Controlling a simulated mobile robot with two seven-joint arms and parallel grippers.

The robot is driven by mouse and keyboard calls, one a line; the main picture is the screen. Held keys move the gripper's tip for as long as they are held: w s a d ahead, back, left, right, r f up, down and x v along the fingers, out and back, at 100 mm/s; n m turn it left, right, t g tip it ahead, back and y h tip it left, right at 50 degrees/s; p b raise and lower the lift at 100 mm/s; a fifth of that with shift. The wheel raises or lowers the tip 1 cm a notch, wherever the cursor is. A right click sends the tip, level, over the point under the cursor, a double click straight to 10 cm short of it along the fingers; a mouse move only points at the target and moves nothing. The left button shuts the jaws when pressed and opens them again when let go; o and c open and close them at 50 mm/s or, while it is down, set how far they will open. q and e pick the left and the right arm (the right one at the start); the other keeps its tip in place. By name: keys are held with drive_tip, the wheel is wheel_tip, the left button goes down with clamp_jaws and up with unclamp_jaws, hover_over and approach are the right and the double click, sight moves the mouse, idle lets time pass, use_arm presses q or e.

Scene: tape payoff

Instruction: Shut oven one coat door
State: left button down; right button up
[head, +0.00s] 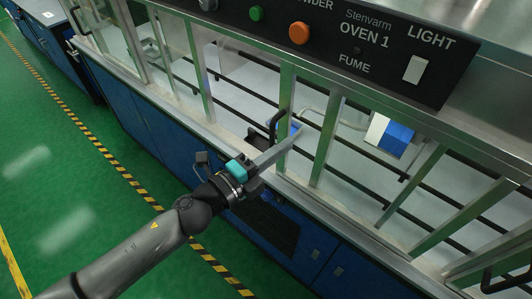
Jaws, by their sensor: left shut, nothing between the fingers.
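The front labelled OVEN 1 has clear panels in metal frames below its black control panel (360,40). A black handle (278,125) stands on an upright metal frame (287,88) near the middle, which appears to belong to the coat door. A pale metal bar (278,150) slants out from near that frame toward my gripper; I cannot tell whether it is the door's lower rail. My left gripper (260,146), with a teal part behind its fingers, is shut and empty just below the handle. Whether it touches the frame is unclear. My right gripper is not in view.
An orange button (299,33), a green button (257,13) and a white light switch (415,69) sit on the panel. A blue and white box (390,136) shows behind the panels. Blue cabinets (150,122) run below. The green floor (60,160) at left is clear.

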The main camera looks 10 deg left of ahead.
sight(273, 135)
use_arm(q)
drive_tip(key=x, duration=0.3)
drive_tip(key=shift+r, duration=0.1)
drive_tip(key=a, duration=0.2)
drive_tip(key=w+a, duration=0.1)
drive_tip(key=shift+w+a, duration=0.25)
drive_tip(key=shift+a, duration=0.1)
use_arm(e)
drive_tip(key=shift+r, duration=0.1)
use_arm(q)
drive_tip(key=shift+a, duration=0.1)
